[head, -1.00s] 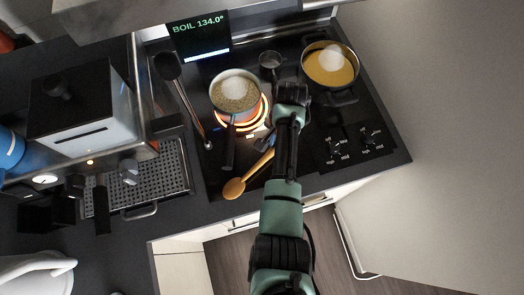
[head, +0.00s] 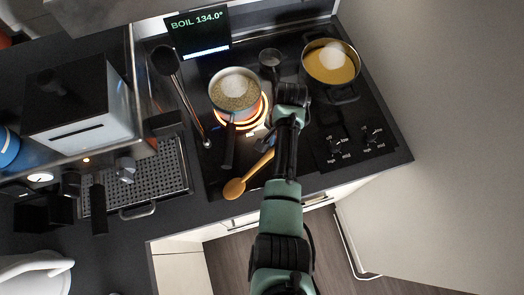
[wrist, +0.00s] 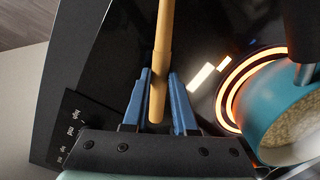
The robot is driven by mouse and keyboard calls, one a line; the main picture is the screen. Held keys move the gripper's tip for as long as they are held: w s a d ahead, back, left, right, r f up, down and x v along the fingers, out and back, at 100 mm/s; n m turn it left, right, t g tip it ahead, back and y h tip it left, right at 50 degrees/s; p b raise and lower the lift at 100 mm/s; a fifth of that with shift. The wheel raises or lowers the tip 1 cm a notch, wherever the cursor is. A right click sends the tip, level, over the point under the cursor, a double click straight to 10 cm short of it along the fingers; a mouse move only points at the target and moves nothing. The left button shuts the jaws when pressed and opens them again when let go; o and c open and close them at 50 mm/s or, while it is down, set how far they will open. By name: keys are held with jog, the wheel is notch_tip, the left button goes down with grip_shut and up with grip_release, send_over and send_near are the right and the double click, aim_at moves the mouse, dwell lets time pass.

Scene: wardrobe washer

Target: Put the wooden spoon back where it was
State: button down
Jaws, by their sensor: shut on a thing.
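The wooden spoon (head: 235,188) shows in the head view with its bowl at the front edge of the cooktop, left of my arm. Its handle runs up and right to my gripper (head: 268,142). In the wrist view the spoon's handle (wrist: 163,45) passes between the two blue fingers of my gripper (wrist: 160,78), which is shut on it. The spoon's bowl is out of the wrist view. I cannot tell whether the spoon touches the cooktop.
A pot of grains (head: 235,92) sits on a glowing burner, its handle pointing toward the spoon; it also shows in the wrist view (wrist: 262,118). A pot of yellow food (head: 330,65) stands at the back right. A black ladle (head: 166,62) lies left. Control knobs (head: 335,145) are right.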

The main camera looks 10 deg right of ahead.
jog(key=shift+f, duration=0.3)
jog(key=shift+c, duration=1.5)
grip_release()
jog(key=shift+r, duration=0.1)
notch_tip(320, 180, up, 10)
jog(key=p, duration=0.9)
jog(key=shift+p, duration=0.35)
notch_tip(320, 180, up, 12)
jog(key=b, duration=0.2)
jog(key=shift+d, duration=0.4)
